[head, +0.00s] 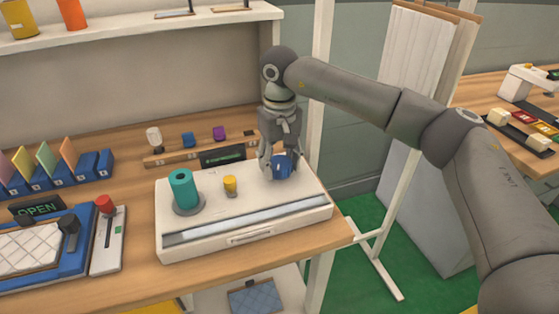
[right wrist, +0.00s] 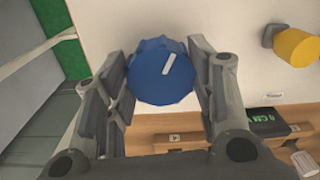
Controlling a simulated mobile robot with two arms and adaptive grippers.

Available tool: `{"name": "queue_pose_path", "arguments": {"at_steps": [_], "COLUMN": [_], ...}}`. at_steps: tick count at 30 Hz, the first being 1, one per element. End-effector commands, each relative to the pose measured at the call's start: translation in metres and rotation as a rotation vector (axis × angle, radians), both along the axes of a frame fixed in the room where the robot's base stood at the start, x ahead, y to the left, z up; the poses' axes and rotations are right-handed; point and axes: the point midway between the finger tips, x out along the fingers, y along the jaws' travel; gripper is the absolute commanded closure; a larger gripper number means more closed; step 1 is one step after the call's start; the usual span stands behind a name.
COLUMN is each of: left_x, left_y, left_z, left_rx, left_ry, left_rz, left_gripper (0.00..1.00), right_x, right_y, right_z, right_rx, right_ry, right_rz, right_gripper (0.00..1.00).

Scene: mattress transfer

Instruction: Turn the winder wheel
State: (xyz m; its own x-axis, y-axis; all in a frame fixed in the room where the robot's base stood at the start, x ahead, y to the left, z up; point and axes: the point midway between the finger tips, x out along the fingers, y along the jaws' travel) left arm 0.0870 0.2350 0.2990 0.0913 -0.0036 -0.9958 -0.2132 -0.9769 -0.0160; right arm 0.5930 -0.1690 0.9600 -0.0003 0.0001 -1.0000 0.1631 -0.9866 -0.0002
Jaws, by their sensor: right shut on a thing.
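The blue winder wheel (head: 281,167) sits at the right end of the white machine (head: 250,225) on the table. It is a ridged knob with a white mark on its face, seen close up in the right wrist view (right wrist: 160,75). My right gripper (head: 274,168) comes down on the wheel from above. In the right wrist view my right gripper (right wrist: 160,85) has its fingers on both sides of the wheel, shut on it. The far side of the wheel is partly hidden by the fingers in the head view. My left gripper is not in view.
A teal spool (head: 183,190) and a yellow knob (head: 230,185) stand on the machine. A wooden rack (head: 175,155) with coloured pieces lies behind it. A red-topped lever (head: 105,205) and a blue tray (head: 70,262) are at left. A white stand (head: 345,180) rises at right.

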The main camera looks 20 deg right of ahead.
Motion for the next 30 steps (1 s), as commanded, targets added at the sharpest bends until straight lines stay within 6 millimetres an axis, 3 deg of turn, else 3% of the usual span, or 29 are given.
{"name": "queue_pose_path", "arguments": {"at_steps": [19, 20, 24, 30], "left_x": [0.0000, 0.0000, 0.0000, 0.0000], "left_y": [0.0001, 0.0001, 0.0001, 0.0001], "left_z": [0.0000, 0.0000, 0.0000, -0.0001], "left_rx": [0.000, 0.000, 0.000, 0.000], "left_ry": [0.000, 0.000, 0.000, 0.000], "left_rz": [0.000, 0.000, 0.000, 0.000], "left_gripper": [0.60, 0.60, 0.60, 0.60], "right_x": [0.0003, 0.0003, 0.0002, 0.0001], "right_y": [-0.0001, -0.0001, -0.0002, -0.0002], "right_z": [0.0004, 0.0004, 0.0003, 0.0001], "right_rx": [0.000, 0.000, 0.000, 0.000], "right_ry": [-0.001, -0.001, -0.001, 0.000], "right_rz": [0.047, 0.047, 0.046, 0.046], "right_gripper": [0.73, 0.46, 0.28, 0.28]}}
